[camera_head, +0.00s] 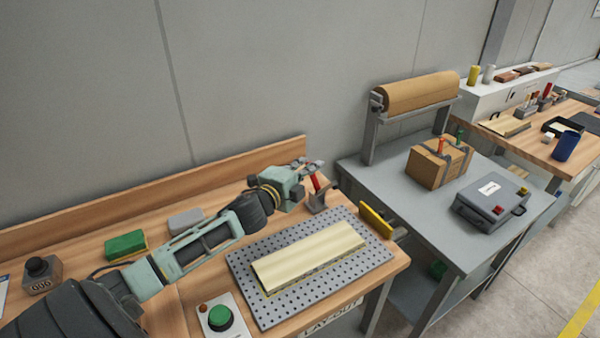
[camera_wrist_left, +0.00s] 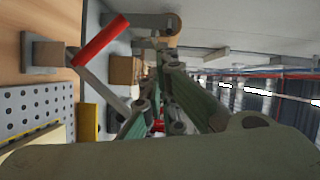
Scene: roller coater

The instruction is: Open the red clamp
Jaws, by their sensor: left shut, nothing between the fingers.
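The red clamp (camera_head: 316,184) stands at the back right of the wooden workbench, beside the far corner of the perforated plate. Its red handle is raised at a slant in the head view. In the left wrist view the red handle (camera_wrist_left: 101,40) and its metal arm show at upper left, left of the fingers. My left gripper (camera_head: 316,163) is shut and empty, close to the top of the red handle. In the wrist view my left gripper (camera_wrist_left: 165,68) appears apart from the handle. My right gripper is not in view.
The perforated plate (camera_head: 245,280) carries a pale board (camera_head: 310,254). A green button box (camera_head: 220,318), green sponge (camera_head: 125,245) and grey block (camera_head: 185,221) are on the bench. A grey table (camera_head: 400,205) stands to the right.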

